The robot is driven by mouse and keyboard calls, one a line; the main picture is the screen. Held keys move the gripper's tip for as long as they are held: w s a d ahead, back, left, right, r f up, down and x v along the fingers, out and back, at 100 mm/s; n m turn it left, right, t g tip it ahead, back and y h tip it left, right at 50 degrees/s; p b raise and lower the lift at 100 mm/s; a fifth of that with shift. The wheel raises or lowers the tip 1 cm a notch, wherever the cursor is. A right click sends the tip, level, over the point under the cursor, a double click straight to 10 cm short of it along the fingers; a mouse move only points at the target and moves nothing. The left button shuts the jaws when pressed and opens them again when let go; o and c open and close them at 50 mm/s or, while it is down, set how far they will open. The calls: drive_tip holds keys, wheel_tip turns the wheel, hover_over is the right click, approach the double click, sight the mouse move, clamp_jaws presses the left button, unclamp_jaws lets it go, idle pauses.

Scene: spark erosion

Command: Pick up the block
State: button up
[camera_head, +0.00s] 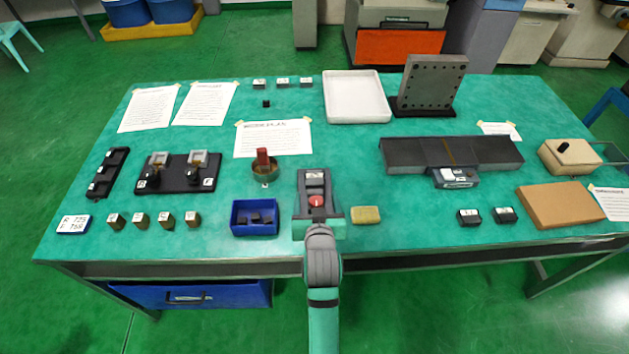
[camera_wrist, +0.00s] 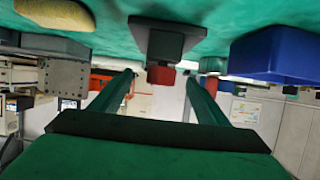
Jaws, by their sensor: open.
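Several blocks are in view, and I cannot tell which one is meant. Small metal blocks stand in a row at the table's front left, among them one near the tray (camera_head: 192,219). A red block (camera_head: 263,157) stands upright in a round brass-coloured holder (camera_head: 265,172). My gripper (camera_head: 319,225) is over the front middle of the table, directly in front of a dark grey fixture (camera_head: 312,181) with a red knob. In the wrist view, which looks upside down, my gripper (camera_wrist: 160,76) is open with nothing held, and the fixture (camera_wrist: 167,43) shows beyond its fingers.
A blue tray (camera_head: 233,219) with dark pieces lies left of my gripper, and a yellow sponge (camera_head: 366,215) lies right. A black stand (camera_head: 179,180) is farther left. A white tray (camera_head: 357,99), an upright drilled plate (camera_head: 432,85) and a long grey plate (camera_head: 451,153) occupy the back and right.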

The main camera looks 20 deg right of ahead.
sight(315, 185)
drive_tip(key=shift+x, duration=3.9)
drive_tip(key=shift+c, duration=0.4)
drive_tip(key=c, duration=1.5)
